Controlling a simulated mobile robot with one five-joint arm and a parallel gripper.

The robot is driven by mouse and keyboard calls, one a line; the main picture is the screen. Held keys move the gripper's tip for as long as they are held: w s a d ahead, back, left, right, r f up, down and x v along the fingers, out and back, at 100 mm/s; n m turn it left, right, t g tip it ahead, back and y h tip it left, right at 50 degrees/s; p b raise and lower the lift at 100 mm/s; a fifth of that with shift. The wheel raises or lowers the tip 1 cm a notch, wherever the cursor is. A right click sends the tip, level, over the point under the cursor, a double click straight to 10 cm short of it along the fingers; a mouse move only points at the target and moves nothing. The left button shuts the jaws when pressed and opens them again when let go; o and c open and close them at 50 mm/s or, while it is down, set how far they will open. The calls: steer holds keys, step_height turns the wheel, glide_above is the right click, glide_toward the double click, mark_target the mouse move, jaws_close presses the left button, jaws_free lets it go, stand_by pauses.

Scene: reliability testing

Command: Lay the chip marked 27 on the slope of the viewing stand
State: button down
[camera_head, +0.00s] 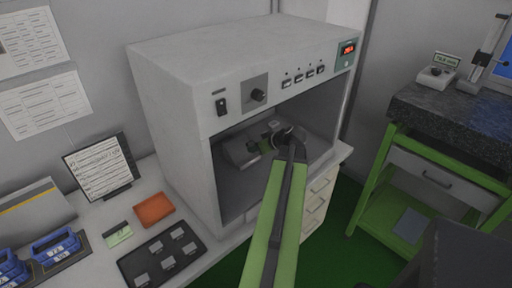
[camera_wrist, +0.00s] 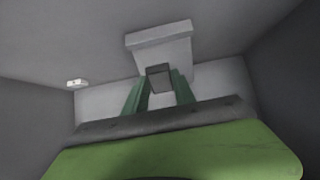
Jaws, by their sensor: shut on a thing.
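My gripper (camera_wrist: 160,84) is shut on a small dark grey square chip (camera_wrist: 159,76), held between the two green fingers in the wrist view. No number can be read on it. In the head view my gripper (camera_head: 268,145) is inside the open grey cabinet, and the chip cannot be made out there. A pale grey block with a ledge, which looks like the viewing stand (camera_wrist: 165,50), lies just beyond the fingertips in the wrist view. It shows in the head view as a grey shape (camera_head: 238,152) left of my gripper. Whether the chip touches it, I cannot tell.
The cabinet (camera_head: 170,120) has walls and a roof close around my arm. A black tray (camera_head: 128,268) with several chips, an orange pad (camera_head: 153,209) and a small card (camera_head: 118,235) lie on the left bench. A green-framed table (camera_head: 425,120) stands at right.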

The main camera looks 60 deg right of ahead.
steer(key=shift+w+d+f+b, duration=0.15)
steer(key=shift+d+f+b, duration=0.1)
steer(key=shift+f+b, duration=0.2)
steer(key=shift+s+f+b+x, duration=0.1)
steer(key=shift+b+x, duration=0.85)
steer(key=shift+x, duration=0.4)
steer(key=shift+s+f+b+x, duration=0.15)
steer(key=shift+b+x, duration=0.75)
steer(key=shift+x, duration=0.4)
steer(key=shift+d, duration=0.1)
steer(key=c, duration=0.9)
jaws_free()
steer(key=shift+c, duration=0.2)
